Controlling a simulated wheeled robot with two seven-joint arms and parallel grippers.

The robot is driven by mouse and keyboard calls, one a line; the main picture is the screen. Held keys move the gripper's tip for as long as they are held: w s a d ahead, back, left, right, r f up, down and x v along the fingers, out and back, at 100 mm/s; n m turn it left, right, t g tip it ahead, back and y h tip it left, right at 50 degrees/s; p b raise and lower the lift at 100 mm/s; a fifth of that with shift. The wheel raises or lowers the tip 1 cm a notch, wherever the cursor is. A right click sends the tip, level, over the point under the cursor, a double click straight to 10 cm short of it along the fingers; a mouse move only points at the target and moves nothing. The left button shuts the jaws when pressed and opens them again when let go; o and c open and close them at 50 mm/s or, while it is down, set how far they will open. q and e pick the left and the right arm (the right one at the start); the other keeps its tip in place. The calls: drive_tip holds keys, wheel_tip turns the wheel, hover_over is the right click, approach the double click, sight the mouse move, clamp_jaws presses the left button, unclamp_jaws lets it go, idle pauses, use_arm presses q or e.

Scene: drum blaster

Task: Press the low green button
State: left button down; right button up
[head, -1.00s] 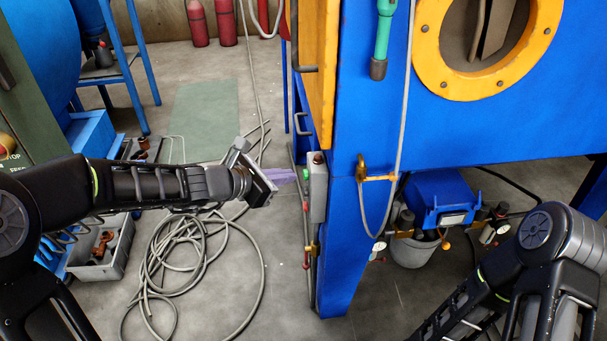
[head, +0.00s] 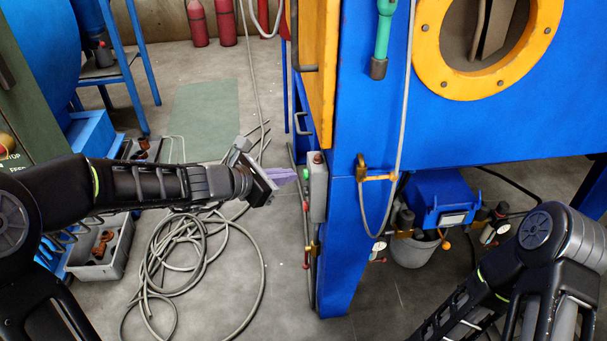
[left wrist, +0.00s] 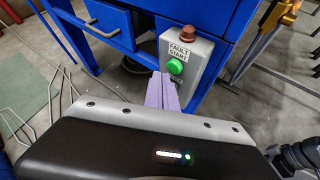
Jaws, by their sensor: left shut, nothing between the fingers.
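The green button (left wrist: 175,66) sits low on a grey control box (left wrist: 193,52), under a label reading FAULT START and a red-brown knob (left wrist: 188,34). In the head view the box (head: 317,187) is fixed to the side of the blue machine leg, and the green button shows at its left edge (head: 306,174). My left gripper (head: 293,175) is shut and empty, its purple fingers pointing at the box. In the left wrist view the fingertips (left wrist: 161,77) are just beside and below the button; I cannot tell whether they touch it. My right gripper is out of view.
The blue machine (head: 470,110) with an orange ring stands at the right. A coiled grey hose (head: 190,255) lies on the floor below my left arm. A grey bin (head: 105,250) is at the left. A hanging cable runs in front of the machine leg.

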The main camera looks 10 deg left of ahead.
use_arm(q)
drive_tip(key=shift+w+d, duration=0.1)
drive_tip(key=shift+d, duration=0.25)
drive_tip(key=shift+w+d+b, duration=0.1)
drive_tip(key=shift+d+b, duration=0.25)
drive_tip(key=shift+d, duration=0.1)
idle(0.6)
drive_tip(key=shift+a, duration=0.1)
drive_tip(key=shift+s+a, duration=0.25)
drive_tip(key=shift+a, duration=0.5)
drive_tip(key=shift+a+p, duration=0.1)
drive_tip(key=shift+p, duration=0.2)
drive_tip(key=a, duration=0.2)
drive_tip(key=s+a+p, duration=0.1)
drive_tip(key=a, duration=0.1)
drive_tip(key=shift+s+a, duration=0.1)
drive_tip(key=shift+a, duration=0.25)
idle(0.7)
